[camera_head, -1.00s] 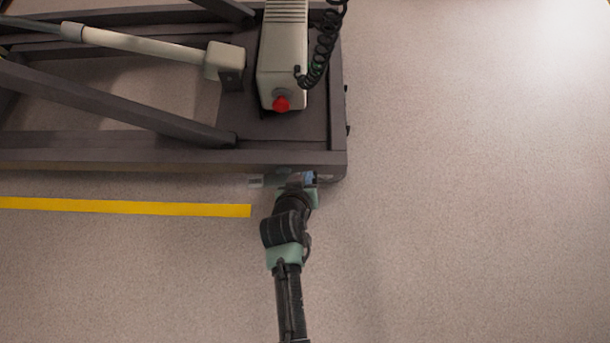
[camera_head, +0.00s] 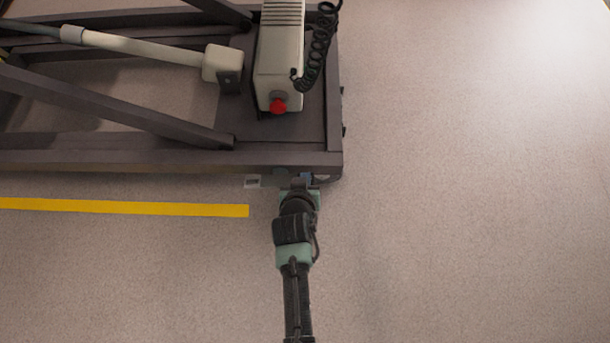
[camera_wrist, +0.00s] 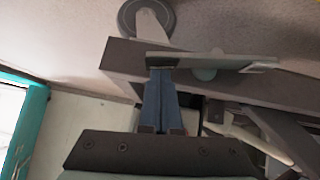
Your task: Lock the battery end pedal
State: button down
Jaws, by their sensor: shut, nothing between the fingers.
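The battery end pedal is a flat grey-green bar (camera_wrist: 215,59) on a round hub, with a pale pad at its right end in the wrist view. Its pale end (camera_head: 252,181) sticks out below the frame's lower edge in the head view, the rest largely hidden by the frame and my wrist. My gripper (camera_wrist: 160,75) is shut, its blue fingers together and empty. The fingertips are at the bar's left end, close to or against it; contact is unclear. In the head view my gripper (camera_head: 305,179) is at the frame's lower right corner, partly hidden.
The dark metal frame (camera_head: 100,160) carries a grey box (camera_head: 279,65) with a red button and coiled cable. A caster wheel (camera_wrist: 146,16) shows beyond the frame. A yellow floor stripe (camera_head: 125,207) lies to the left. Floor to the right is clear.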

jog(key=shift+s+d+f, duration=0.1)
jog(key=shift+f, duration=0.1)
jog(key=shift+d+f+m+y+p, duration=0.2)
jog(key=shift+d+f+y+p, duration=0.15)
jog(key=shift+f, duration=0.3)
jog(key=shift+d+f+m+y+p, duration=0.2)
jog(key=shift+d+f+y+p, duration=0.1)
jog(key=shift+f, duration=0.35)
jog(key=r+p, duration=0.2)
jog(key=r, duration=0.1)
jog(key=r+p, duration=0.1)
jog(key=p, duration=0.1)
jog(key=shift+d+r, duration=0.15)
jog(key=shift+d, duration=0.15)
jog(key=d+p+v, duration=0.1)
jog(key=p+v, duration=0.5)
jog(key=v, duration=0.3)
jog(key=shift+s+d+r, duration=0.2)
jog(key=shift+s+d, duration=0.05)
jog(key=shift+d, duration=0.05)
